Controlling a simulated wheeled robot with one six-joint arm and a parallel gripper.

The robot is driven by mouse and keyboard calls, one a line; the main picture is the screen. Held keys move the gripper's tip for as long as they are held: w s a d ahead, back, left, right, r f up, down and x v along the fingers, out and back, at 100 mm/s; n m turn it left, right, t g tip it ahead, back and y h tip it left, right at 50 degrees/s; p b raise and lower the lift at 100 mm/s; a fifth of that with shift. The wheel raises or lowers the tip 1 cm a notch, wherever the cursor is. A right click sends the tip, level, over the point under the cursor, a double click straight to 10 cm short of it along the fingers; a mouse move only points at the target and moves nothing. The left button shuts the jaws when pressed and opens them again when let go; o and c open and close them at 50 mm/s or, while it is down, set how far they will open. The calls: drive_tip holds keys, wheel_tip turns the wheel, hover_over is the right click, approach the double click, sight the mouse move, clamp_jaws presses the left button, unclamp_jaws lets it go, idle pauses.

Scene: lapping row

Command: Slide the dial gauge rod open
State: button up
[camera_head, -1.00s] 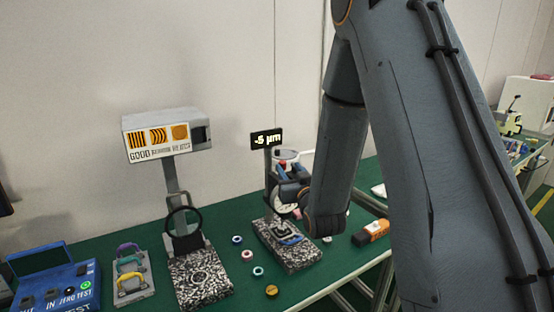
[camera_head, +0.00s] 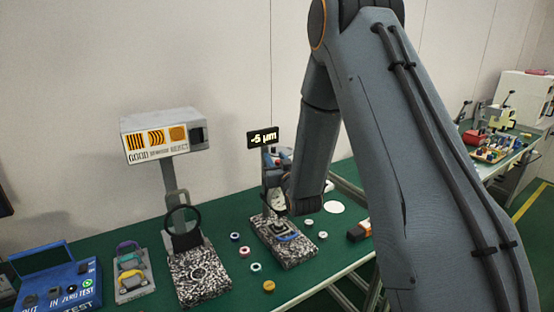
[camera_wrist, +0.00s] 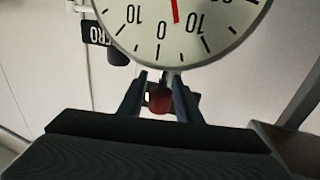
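The dial gauge stands on a speckled granite base (camera_head: 290,250) on the green bench, with its display (camera_head: 263,138) reading about -5 µm on the post above. In the wrist view the white dial face (camera_wrist: 165,25) fills the top, with a red needle near zero. A red knob (camera_wrist: 160,100), seemingly on the gauge rod, shows below the dial. My gripper (camera_wrist: 160,95) is open, with a dark finger on either side of the knob and small gaps showing. Depth contact cannot be told.
A second speckled stand with a ring and a grey sign box (camera_head: 165,137) is to the left. A blue tester (camera_head: 60,290) and a tray of coloured handles (camera_head: 132,275) lie further left. Small rings dot the bench.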

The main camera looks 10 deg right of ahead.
clamp_jaws()
drive_tip(key=shift+r, duration=1.55)
drive_tip(key=shift+o, duration=1.4)
unclamp_jaws()
drive_tip(key=shift+s, duration=0.1)
drive_tip(key=s+b, duration=0.2)
drive_tip(key=s, duration=0.5)
drive_tip(key=shift+s+d, duration=0.25)
drive_tip(key=shift+s, duration=0.05)
